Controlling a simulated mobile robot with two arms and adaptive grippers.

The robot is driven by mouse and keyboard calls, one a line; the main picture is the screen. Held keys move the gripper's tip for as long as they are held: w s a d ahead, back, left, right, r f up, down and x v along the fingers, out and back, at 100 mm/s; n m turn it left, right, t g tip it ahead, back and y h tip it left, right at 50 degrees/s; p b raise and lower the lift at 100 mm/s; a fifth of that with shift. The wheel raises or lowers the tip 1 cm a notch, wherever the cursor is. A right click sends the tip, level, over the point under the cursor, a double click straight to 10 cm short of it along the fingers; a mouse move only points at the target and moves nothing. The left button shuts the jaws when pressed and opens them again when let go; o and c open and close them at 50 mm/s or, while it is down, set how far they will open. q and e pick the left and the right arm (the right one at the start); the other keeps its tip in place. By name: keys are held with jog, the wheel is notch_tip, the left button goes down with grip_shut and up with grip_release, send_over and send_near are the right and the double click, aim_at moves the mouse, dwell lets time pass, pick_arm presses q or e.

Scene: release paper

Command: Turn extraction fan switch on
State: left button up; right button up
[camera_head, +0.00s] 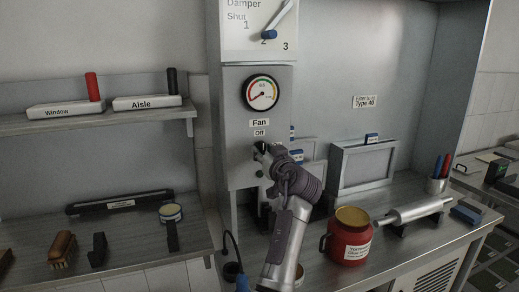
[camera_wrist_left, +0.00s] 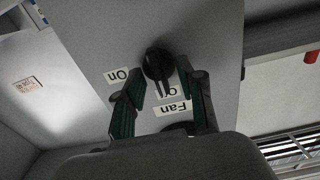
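The fan switch is a black rotary knob (camera_wrist_left: 158,66) on a grey panel. In the wrist view its pointer is toward the "Off" label, partly covered, and an "On" label (camera_wrist_left: 117,75) sits to one side. In the head view the "Fan" and "Off" labels (camera_head: 259,128) show above my left gripper (camera_head: 264,152), which hides most of the knob. In the wrist view the left gripper's fingers (camera_wrist_left: 160,80) are apart, one on each side of the knob. Whether they touch it I cannot tell. My right gripper is not in view.
A round gauge (camera_head: 261,93) and a damper lever (camera_head: 279,20) are above the switch. A red pot (camera_head: 349,238) and a metal roller (camera_head: 415,211) stand on the bench at right. Left, a shelf (camera_head: 90,122) holds the Window and Aisle blocks.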

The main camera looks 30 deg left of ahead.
pick_arm(q)
jog(key=shift+s+d+r, duration=0.1)
jog(key=shift+s+d, duration=0.05)
jog(key=shift+d, duration=0.1)
jog(key=shift+c, duration=0.4)
jog(key=shift+a, duration=0.1)
grip_shut()
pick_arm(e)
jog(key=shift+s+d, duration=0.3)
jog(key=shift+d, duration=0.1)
